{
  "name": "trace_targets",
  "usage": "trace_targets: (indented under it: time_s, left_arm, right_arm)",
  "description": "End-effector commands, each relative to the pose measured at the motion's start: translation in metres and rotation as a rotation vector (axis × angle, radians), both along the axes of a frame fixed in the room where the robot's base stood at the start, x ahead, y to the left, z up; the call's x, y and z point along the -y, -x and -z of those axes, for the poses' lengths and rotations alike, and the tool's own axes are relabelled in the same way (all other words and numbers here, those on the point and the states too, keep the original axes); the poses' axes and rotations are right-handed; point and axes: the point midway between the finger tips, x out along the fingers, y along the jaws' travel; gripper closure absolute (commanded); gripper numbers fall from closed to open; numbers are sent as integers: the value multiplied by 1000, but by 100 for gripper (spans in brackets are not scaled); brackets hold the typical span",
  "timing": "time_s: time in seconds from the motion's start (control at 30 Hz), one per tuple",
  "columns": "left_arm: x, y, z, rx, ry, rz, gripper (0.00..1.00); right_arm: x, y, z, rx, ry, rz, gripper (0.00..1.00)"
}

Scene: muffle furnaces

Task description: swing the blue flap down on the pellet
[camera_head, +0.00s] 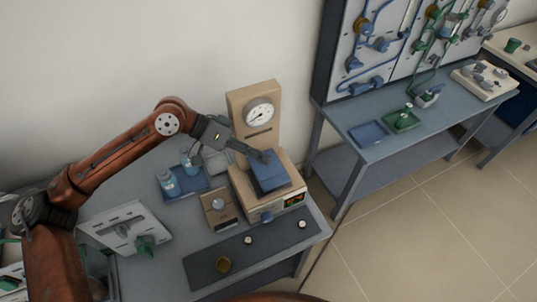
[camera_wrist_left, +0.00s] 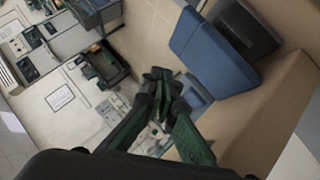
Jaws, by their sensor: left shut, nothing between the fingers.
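The blue flap (camera_head: 270,174) is on the beige press-like device with a round dial, on the grey table. In the wrist view the blue flap (camera_wrist_left: 212,55) is a flat panel at an angle, beside a dark grey block. I cannot tell its exact tilt. My left gripper (camera_head: 264,156) is shut and empty, its fingertips at the flap's far upper edge in the head view. In the wrist view the fingertips (camera_wrist_left: 162,82) are together, left of the flap; I cannot tell whether they touch it. The pellet is not visible. My right gripper is not in view.
The dial column (camera_head: 258,112) stands close behind the flap. A small beige box (camera_head: 220,209), blue-capped bottles on a blue tray (camera_head: 190,192) and a white panel (camera_head: 125,228) stand to the left. A dark mat (camera_head: 245,255) with small items lies in front.

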Motion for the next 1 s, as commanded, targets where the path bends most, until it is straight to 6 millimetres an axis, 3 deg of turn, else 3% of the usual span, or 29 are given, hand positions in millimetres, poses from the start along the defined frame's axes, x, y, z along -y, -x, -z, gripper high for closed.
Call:
trace_targets:
  time_s: [0.23, 0.73, 1.0]
  left_arm:
    - [-10, 1, -1, 9, -3, -18, 100]
    - [-14, 0, -1, 9, -4, -19, 100]
    - [-51, -6, -26, 9, -3, -23, 100]
  right_arm:
    - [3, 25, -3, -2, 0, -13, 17]
    - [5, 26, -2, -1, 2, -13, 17]
    - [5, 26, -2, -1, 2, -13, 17]
